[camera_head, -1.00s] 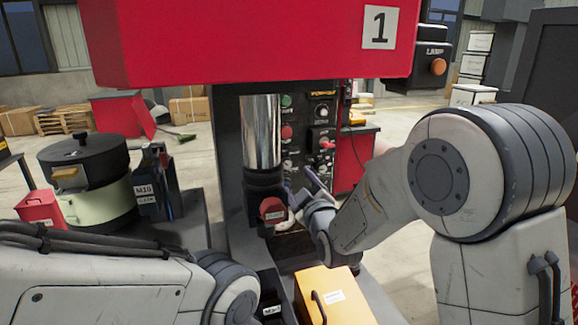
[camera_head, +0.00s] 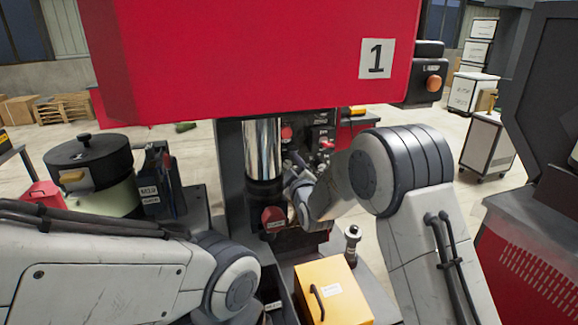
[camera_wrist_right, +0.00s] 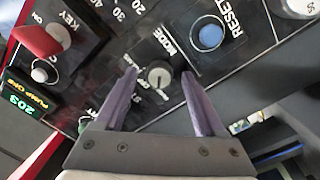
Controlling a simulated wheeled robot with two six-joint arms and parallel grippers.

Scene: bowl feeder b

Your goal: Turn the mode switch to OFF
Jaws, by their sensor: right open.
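The mode switch (camera_wrist_right: 160,74) is a round grey knob on the dark control panel, with a MODE label beside it in the right wrist view. My right gripper (camera_wrist_right: 160,78) is open, with its two purple fingers on either side of the knob in that view. Whether the fingers touch the knob or stand short of it I cannot tell. In the head view my right gripper (camera_head: 296,163) is at the panel (camera_head: 322,135) behind the metal column, partly hidden. My left arm comes in at lower left, and its gripper is not visible.
In the wrist view a blue RESET button (camera_wrist_right: 209,36) and a red key switch (camera_wrist_right: 45,40) flank the knob. A shiny metal cylinder (camera_head: 263,148) stands left of my right gripper. A yellow box (camera_head: 335,290) sits in front. A red housing (camera_head: 250,55) hangs above.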

